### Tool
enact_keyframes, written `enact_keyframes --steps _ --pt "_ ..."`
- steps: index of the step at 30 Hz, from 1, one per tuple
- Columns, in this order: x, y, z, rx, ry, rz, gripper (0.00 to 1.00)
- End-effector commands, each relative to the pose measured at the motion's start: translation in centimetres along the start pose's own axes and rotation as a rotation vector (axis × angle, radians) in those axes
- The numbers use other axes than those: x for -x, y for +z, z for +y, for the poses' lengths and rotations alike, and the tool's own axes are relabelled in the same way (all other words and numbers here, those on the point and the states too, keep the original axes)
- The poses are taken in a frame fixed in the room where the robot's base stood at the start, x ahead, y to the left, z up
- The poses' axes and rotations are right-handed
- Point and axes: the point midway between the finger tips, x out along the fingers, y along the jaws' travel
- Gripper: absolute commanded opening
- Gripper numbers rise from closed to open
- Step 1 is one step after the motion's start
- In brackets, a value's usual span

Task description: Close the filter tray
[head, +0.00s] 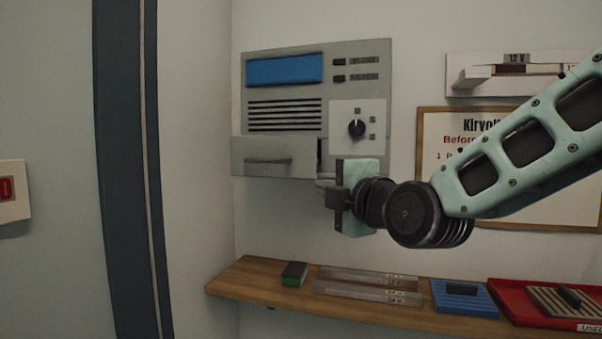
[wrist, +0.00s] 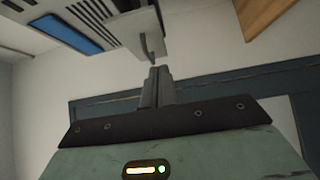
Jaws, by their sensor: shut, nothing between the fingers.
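The filter tray (head: 275,157) is the grey drawer with a bar handle at the lower left of the grey wall unit (head: 286,92). It stands out from the unit's face, with a dark gap at its right side. My gripper (head: 322,183) is shut and empty, just right of the tray's lower right corner. In the wrist view the tray (wrist: 133,35) with its handle lies straight beyond the shut fingertips (wrist: 158,72). Whether the fingertips touch the tray, I cannot tell.
The unit has a blue panel (head: 285,70), vent slots and a black knob (head: 356,128). Below is a wooden shelf (head: 235,275) with a green-black block (head: 294,273), grey strips (head: 365,291), a blue item (head: 464,297) and a red tray (head: 508,290). A framed notice (head: 428,150) hangs at right.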

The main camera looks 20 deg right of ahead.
Motion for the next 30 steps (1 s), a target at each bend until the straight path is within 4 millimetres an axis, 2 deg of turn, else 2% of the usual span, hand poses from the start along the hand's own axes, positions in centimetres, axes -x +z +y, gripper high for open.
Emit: enact_keyframes --steps 5,21,24,30 --pt "-1.3 0.0 0.1 0.001 -0.005 -0.004 0.0" --pt "-10.2 0.0 0.2 0.003 -0.004 -0.003 0.0" --pt "-11.2 1.5 0.3 0.003 -0.005 -0.008 0.0" --pt "-12.5 2.6 0.1 0.001 -0.003 -0.004 0.0"
